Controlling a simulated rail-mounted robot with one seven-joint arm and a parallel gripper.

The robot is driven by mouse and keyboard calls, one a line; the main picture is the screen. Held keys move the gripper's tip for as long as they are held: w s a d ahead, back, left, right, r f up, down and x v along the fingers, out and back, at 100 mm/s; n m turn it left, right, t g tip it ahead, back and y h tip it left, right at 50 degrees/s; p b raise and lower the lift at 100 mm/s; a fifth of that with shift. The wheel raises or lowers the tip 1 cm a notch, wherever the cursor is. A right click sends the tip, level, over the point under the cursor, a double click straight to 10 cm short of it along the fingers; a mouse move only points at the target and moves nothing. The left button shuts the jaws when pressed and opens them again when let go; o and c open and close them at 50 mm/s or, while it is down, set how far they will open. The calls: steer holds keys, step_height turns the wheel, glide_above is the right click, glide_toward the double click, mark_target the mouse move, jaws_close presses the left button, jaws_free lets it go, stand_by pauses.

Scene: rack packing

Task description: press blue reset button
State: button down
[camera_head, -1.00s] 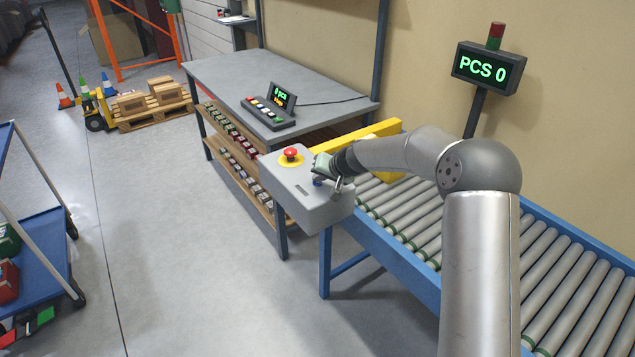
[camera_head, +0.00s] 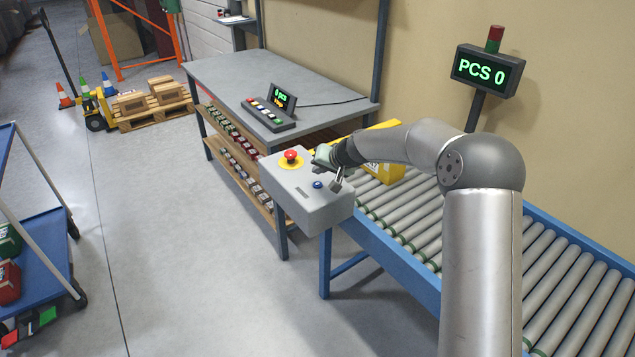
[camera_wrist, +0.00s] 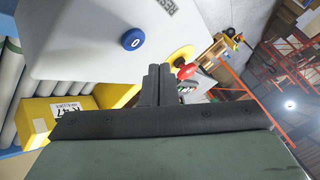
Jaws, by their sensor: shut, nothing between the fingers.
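The blue reset button (camera_head: 317,184) sits on the top face of a grey control box (camera_head: 310,206), beside a red mushroom button on a yellow ring (camera_head: 291,158). In the wrist view the blue button (camera_wrist: 134,39) shows uncovered on the grey box face (camera_wrist: 85,35). My gripper (camera_head: 337,187) is shut and empty. Its fingertips hang just right of the blue button and look apart from it. In the wrist view the shut fingers (camera_wrist: 156,82) point at the box near its edge, between the blue button and the red button (camera_wrist: 187,72).
A yellow box (camera_head: 385,171) lies on the roller conveyor (camera_head: 415,220) behind my gripper. A grey table (camera_head: 225,82) with a small keypad display (camera_head: 282,98) stands beyond the control box. A sign reading PCS 0 (camera_head: 485,68) stands at right.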

step_height(320, 180, up, 3)
steer(key=shift+f+p, duration=0.1)
steer(key=shift+p, duration=0.45)
steer(key=s+d+g+h, duration=0.2)
steer(key=s+d, duration=0.4)
steer(key=s, duration=0.9)
steer(key=s+d+r+g+h, duration=0.1)
steer(key=s+d, duration=0.6)
steer(key=s, duration=0.9)
steer(key=s+d+g+h, duration=0.3)
steer(key=s+d, duration=0.3)
steer(key=s, duration=1)
steer(key=shift+s+d+r, duration=0.2)
steer(key=shift+d+r, duration=0.05)
steer(key=shift+r, duration=0.15)
